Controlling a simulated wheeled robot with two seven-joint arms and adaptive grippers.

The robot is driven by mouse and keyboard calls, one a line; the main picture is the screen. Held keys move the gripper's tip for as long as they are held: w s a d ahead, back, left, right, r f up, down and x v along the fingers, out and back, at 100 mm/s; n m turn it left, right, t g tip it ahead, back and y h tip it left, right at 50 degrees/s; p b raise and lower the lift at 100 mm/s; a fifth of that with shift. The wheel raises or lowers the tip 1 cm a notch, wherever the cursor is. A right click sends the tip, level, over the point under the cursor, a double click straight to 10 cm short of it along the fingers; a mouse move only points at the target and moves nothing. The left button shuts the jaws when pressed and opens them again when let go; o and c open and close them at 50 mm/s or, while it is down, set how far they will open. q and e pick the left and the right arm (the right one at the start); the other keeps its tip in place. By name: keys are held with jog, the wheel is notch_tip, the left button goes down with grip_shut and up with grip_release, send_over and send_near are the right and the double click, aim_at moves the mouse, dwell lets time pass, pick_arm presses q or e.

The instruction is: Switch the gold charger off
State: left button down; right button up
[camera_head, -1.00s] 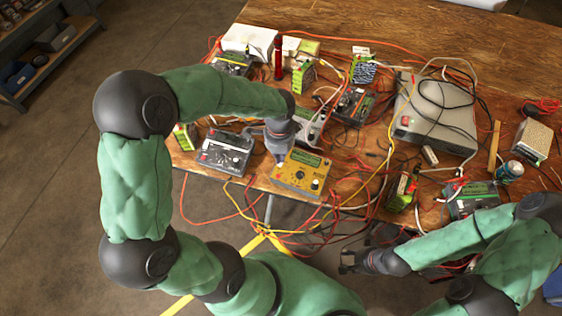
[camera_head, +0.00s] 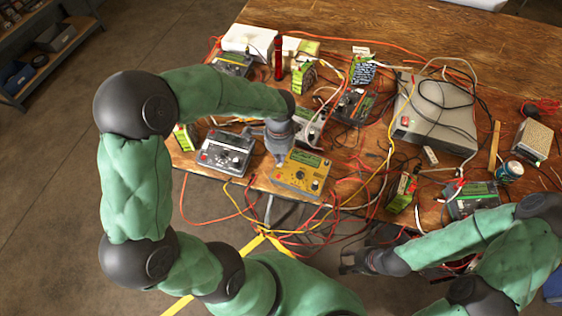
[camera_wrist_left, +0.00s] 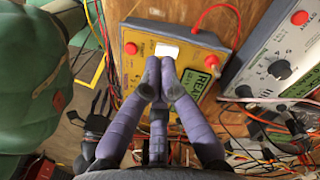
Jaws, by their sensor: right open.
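The gold charger (camera_head: 297,183) lies at the front edge of the wooden table, with a green display and a dark knob on its top. In the left wrist view the gold charger (camera_wrist_left: 137,68) shows two red round parts and a bright white rectangular part (camera_wrist_left: 167,50). My left gripper (camera_head: 279,161) is over the charger's left side; in the left wrist view its fingertips (camera_wrist_left: 160,72) are together, just short of the white part. Whether they touch the charger is unclear. Its switch setting cannot be read. My right gripper (camera_head: 347,262) is open and empty, in front of the table.
A grey charger (camera_head: 225,153) lies left of the gold one. Red and yellow cables (camera_head: 345,205) hang tangled along the front edge. A large grey power unit (camera_head: 437,112) stands to the right. The back of the table (camera_head: 390,32) is mostly clear.

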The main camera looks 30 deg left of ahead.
aim_at(280, 165)
pick_arm(q)
jog(key=shift+f+b, duration=0.8)
jog(key=shift+f, duration=0.45)
pick_arm(e)
jog(key=shift+f, duration=0.8)
pick_arm(q)
jog(key=shift+r, duration=0.1)
pick_arm(e)
jog(key=shift+r, duration=0.15)
pick_arm(q)
jog(key=shift+r+p, duration=3.15)
jog(key=shift+r, duration=0.3)
pick_arm(e)
notch_tip(280, 165, up, 6)
jog(key=shift+f, duration=0.1)
